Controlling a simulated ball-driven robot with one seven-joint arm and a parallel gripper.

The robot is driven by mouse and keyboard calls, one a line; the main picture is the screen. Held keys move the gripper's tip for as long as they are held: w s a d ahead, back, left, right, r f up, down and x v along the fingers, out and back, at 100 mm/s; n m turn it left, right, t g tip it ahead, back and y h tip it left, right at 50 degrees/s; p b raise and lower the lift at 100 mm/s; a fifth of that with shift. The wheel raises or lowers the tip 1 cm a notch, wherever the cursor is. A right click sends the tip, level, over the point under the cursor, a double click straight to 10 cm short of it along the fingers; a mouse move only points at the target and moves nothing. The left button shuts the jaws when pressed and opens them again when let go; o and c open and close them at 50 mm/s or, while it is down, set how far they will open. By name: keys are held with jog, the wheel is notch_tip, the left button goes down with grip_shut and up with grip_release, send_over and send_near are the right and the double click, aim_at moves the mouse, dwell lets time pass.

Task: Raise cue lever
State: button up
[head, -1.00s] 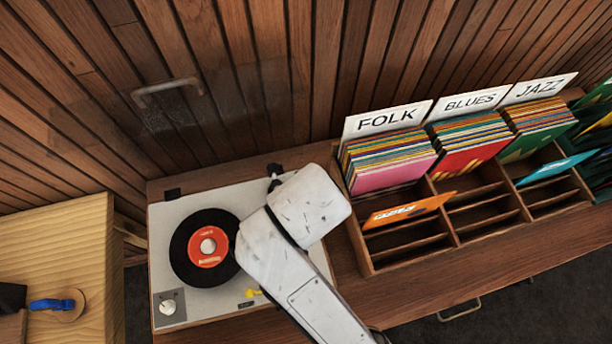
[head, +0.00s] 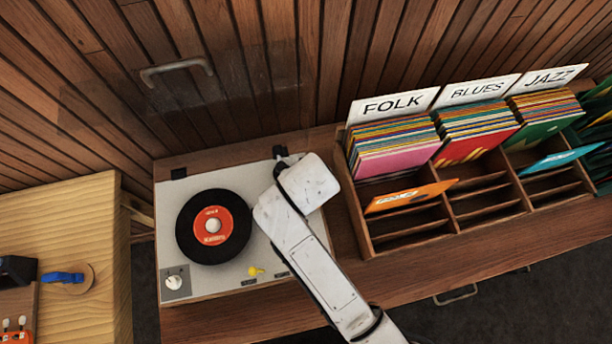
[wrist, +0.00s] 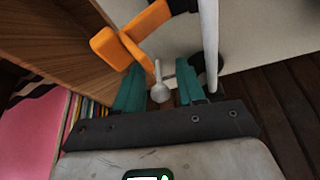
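The turntable (head: 235,185) with a black record (head: 185,230) stands at the left of the wooden counter in the head view. My gripper (wrist: 160,90) shows in the wrist view with its teal fingers apart. A small grey lever with a ball tip (wrist: 160,93), which looks like the cue lever, is between the fingers, with gaps on both sides. An orange part (wrist: 115,48) and a white rod (wrist: 209,45), probably the tonearm, are just beyond the fingers. In the head view my arm hides my fingers, the lever and most of the tonearm.
A yellow piece (head: 255,271) lies at the turntable's front right. A record rack (head: 362,232) with several sleeves stands close to the turntable's right. A lighter wooden cabinet (head: 80,220) is at the left, and a slatted wall (head: 330,60) rises behind.

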grip_shut()
dwell(0.3)
jog(key=shift+w+a+r+g+h, duration=0.15)
jog(key=shift+w+g+h, duration=0.25)
jog(key=shift+g, duration=0.7)
jog(key=shift+w+f+g+h, duration=0.1)
jog(key=shift+w+g+h, duration=0.1)
jog(key=shift+g, duration=0.5)
jog(key=shift+w+f+g+h, duration=0.1)
jog(key=shift+w+g, duration=0.05)
jog(key=shift+g, duration=0.55)
grip_release()
